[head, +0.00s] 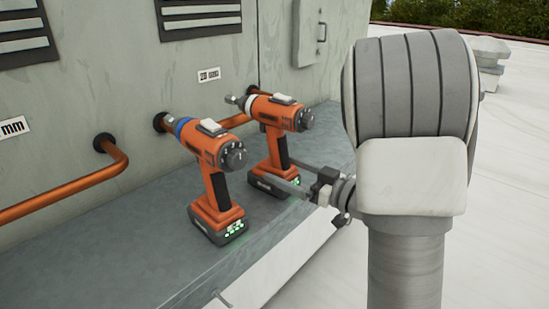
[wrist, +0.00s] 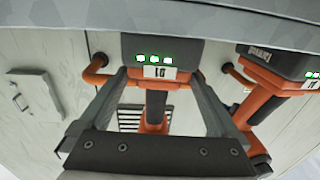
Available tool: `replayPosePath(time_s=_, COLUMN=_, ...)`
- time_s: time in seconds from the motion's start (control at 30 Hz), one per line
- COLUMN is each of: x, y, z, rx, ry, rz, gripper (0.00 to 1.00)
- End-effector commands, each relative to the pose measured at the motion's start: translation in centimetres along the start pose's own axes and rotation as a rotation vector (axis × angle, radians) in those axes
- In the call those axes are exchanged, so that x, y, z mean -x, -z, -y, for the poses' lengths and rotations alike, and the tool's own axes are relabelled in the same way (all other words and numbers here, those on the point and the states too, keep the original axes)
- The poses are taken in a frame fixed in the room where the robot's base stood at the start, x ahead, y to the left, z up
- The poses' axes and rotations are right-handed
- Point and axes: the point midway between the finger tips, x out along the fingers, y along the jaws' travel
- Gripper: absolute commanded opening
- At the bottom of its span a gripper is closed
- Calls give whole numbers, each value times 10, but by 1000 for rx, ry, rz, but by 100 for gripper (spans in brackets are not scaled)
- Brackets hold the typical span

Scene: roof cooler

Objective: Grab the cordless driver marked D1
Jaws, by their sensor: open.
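Two orange cordless drivers stand upright on a grey ledge (head: 165,262). The right one in the head view, with a white collar (head: 278,115), is the middle driver (wrist: 155,108) in the wrist view, seen upside down. Its battery label (wrist: 160,72) appears to read D1 inverted. The blue-collared driver (head: 215,180) stands to its left and shows at the right of the wrist view (wrist: 262,100). My gripper (head: 277,170) is open at the white-collared driver's lower handle, just above its battery. The fingers (wrist: 158,78) lie on either side of the handle, with gaps visible.
A grey cabinet wall with copper pipes (head: 75,192) stands behind the drivers. The blue-collared driver is close beside my gripper. The ledge's left front is clear. White roof (head: 510,190) lies to the right.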

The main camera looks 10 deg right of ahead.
Motion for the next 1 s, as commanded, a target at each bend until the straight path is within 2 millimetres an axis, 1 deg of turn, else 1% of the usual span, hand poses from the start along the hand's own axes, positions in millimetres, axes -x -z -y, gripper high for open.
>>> replayPosePath(time_s=0.03, x=-8, y=-3, z=1, rx=2, ry=6, rz=0, gripper=98)
replayPosePath(time_s=0.1, x=-18, y=-3, z=-1, rx=1, ry=6, rz=0, gripper=98)
replayPosePath(time_s=0.23, x=-34, y=-2, z=-1, rx=3, ry=5, rz=0, gripper=98)
replayPosePath(time_s=0.37, x=-40, y=-1, z=-2, rx=2, ry=1, rz=0, gripper=98)
replayPosePath(time_s=0.57, x=-40, y=0, z=-2, rx=2, ry=1, rz=0, gripper=98)
replayPosePath(time_s=0.67, x=-40, y=0, z=-2, rx=2, ry=1, rz=0, gripper=81)
replayPosePath(time_s=0.7, x=-40, y=0, z=-2, rx=2, ry=1, rz=0, gripper=74)
replayPosePath(time_s=0.87, x=-40, y=-1, z=-2, rx=2, ry=1, rz=0, gripper=45)
replayPosePath(time_s=0.9, x=-40, y=-1, z=-2, rx=2, ry=1, rz=0, gripper=38)
replayPosePath(time_s=0.97, x=-40, y=-1, z=-2, rx=2, ry=1, rz=0, gripper=27)
replayPosePath(time_s=1.0, x=-40, y=-1, z=-2, rx=2, ry=1, rz=0, gripper=20)
